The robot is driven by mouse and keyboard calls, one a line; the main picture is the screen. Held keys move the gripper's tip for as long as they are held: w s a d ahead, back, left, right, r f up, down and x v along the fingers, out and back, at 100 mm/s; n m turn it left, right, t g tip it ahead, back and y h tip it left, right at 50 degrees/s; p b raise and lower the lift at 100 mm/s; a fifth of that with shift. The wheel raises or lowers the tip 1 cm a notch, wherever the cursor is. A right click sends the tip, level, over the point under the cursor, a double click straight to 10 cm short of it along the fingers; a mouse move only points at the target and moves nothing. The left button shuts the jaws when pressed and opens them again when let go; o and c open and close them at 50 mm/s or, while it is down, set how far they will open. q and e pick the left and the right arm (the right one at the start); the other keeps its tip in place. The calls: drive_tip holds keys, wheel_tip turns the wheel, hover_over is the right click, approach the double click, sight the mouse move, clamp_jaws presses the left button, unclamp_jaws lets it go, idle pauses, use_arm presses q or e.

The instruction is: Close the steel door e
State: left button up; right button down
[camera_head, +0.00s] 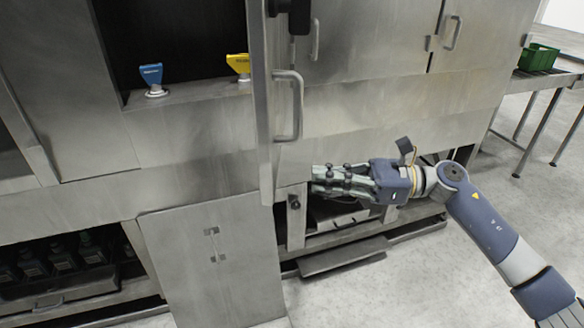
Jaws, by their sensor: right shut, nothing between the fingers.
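A steel door (260,100) stands open, seen nearly edge-on, in the upper middle of the head view. Its bar handle (297,105) is on the right-hand side of it. The dark opening (190,35) of the machine is to the left of the door. My right gripper (316,180) reaches in from the right, its fingers pointing left. It is shut and empty, below the handle and just right of the door's lower end. I cannot tell whether it touches the door. My left gripper is not in view.
A blue valve handle (151,75) and a yellow one (239,64) stand at the opening's sill. A lower steel panel (212,265) is below. Dark bottles (62,258) sit at lower left. A green crate (538,57) is on a rack at right. The floor at right is clear.

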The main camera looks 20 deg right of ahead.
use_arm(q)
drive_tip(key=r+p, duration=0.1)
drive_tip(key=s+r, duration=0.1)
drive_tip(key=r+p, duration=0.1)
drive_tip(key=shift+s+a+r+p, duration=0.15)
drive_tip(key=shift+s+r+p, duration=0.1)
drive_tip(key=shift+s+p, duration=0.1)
use_arm(e)
drive_tip(key=x, duration=0.6)
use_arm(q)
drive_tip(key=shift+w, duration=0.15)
use_arm(e)
drive_tip(key=shift+w+a, duration=0.1)
drive_tip(key=shift+a, duration=0.05)
